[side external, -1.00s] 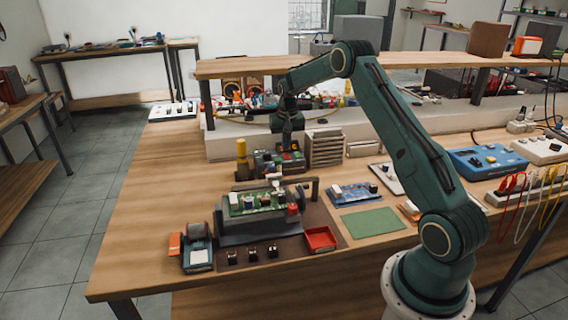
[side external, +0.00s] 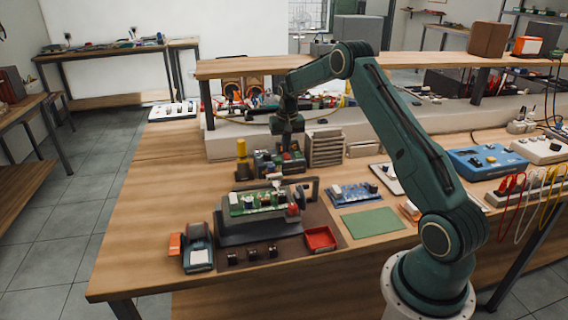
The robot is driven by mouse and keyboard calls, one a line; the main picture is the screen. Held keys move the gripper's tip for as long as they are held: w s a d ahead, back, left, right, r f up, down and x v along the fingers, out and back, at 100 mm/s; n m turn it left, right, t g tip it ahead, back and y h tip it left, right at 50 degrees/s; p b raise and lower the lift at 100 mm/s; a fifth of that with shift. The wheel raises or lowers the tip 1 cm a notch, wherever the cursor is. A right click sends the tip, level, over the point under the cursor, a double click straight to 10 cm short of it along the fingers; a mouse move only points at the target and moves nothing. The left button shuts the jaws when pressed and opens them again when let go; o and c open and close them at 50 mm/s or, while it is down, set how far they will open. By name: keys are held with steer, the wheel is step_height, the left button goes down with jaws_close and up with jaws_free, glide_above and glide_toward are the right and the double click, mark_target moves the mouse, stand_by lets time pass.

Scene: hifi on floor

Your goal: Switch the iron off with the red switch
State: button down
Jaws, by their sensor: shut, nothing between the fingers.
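A dark box-shaped unit (side external: 265,162) that looks like the iron's station stands mid-bench, left of a ribbed grey box. A yellow upright holder (side external: 242,160) stands at its left. My gripper (side external: 287,148) points down over the right part of this unit, with its fingertips close above or at its top. It is shut and empty. Small red and green spots show on the unit near the fingertips, but they are too small to tell which is the red switch or how it is set. I cannot tell whether the fingers touch it.
A green circuit board (side external: 256,203) sits on a grey fixture in front of the unit. A ribbed grey box (side external: 325,148) stands close to the right of my gripper. A red tray (side external: 320,238) and a green mat (side external: 372,222) lie nearer.

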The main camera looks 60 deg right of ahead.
mark_target(286, 154)
steer(key=shift+f, duration=0.6)
stand_by(0.5)
steer(key=shift+r, duration=3.55)
